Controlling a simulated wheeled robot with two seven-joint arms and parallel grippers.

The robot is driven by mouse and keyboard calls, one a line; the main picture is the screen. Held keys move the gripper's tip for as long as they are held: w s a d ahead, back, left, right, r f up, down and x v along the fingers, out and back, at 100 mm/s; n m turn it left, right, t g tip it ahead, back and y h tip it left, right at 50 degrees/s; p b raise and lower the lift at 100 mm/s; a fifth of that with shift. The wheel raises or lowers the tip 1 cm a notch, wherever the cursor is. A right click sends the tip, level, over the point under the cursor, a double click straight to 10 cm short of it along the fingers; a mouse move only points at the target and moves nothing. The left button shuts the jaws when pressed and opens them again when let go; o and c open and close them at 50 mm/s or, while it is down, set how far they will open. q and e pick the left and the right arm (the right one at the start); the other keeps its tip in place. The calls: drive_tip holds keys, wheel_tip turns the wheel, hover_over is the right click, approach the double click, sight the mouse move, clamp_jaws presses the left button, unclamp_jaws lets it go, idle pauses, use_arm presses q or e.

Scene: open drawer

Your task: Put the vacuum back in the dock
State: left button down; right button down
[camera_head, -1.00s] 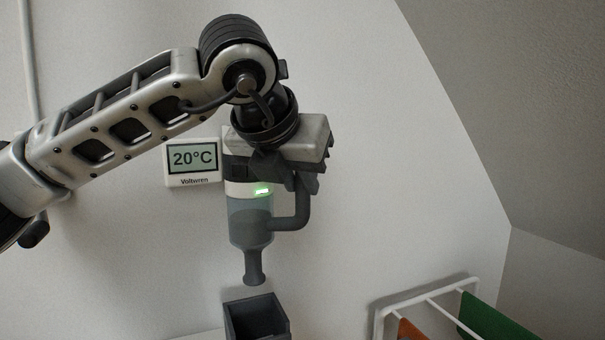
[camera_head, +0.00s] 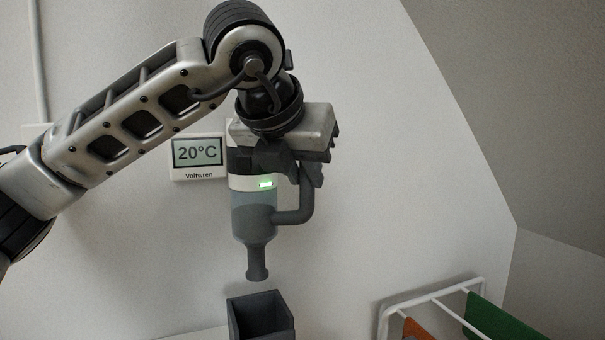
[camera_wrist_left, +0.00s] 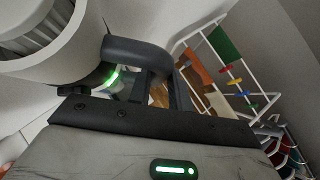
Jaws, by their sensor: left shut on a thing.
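The handheld vacuum (camera_head: 253,216) hangs upright, nozzle down, in the head view. It has a bluish clear bin, a white band with a green light and a grey handle on its right. My left gripper (camera_head: 300,172) is shut on its handle near the top. The handle and vacuum body also show close up in the left wrist view (camera_wrist_left: 137,50). The dock (camera_head: 262,316) is a dark grey open-topped box at the bottom of the head view. The nozzle is above the dock, with a small gap between them. The dock's lower part is cut off. My right gripper does not show.
A thermostat display (camera_head: 199,157) reading 20°C is on the wall left of the vacuum. A white drying rack (camera_head: 437,296) with orange and green cloths stands at the lower right. The wall between the vacuum and the sloped ceiling is bare.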

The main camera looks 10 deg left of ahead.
sight(304, 202)
use_arm(q)
drive_tip(key=shift+r, duration=0.2)
